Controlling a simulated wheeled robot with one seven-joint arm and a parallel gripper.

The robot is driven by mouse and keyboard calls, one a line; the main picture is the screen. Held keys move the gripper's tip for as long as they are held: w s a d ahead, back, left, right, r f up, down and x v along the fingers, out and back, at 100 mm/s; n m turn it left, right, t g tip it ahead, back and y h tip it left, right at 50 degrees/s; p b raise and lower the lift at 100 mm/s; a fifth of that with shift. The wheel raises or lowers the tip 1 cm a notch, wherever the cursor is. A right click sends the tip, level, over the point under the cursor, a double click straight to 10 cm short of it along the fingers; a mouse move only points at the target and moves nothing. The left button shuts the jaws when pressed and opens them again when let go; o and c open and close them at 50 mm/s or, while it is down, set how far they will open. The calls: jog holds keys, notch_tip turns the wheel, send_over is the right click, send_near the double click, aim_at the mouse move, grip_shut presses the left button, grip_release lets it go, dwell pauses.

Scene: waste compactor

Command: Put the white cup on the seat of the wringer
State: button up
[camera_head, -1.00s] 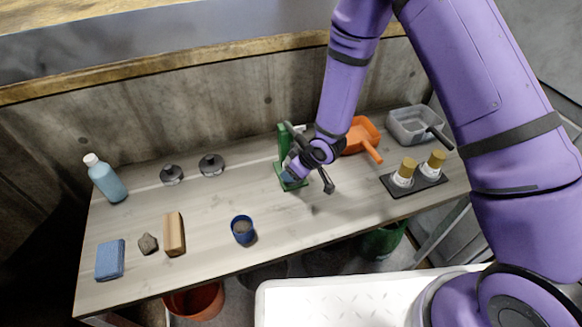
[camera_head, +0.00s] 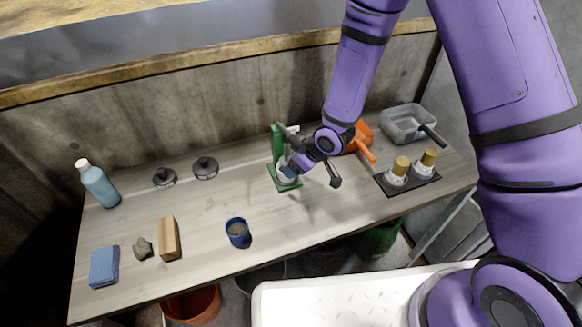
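The green wringer (camera_head: 278,144) stands near the back middle of the table, with an upright post and a flat square base. A small white cup (camera_head: 286,179) shows low at the wringer, over its base. It is partly hidden by my gripper, so I cannot tell exactly how it rests. My gripper (camera_head: 308,160) is just to the right of the wringer and the cup, its dark fingers spread wide apart. It appears to hold nothing.
A blue cup (camera_head: 238,232) stands at the front middle. An orange dustpan (camera_head: 361,138) and a grey tub (camera_head: 405,122) lie behind right. Two gold-topped containers stand on a black tray (camera_head: 415,184). A blue bottle (camera_head: 99,184) and wooden block (camera_head: 168,240) are left.

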jog(key=shift+v, duration=0.9)
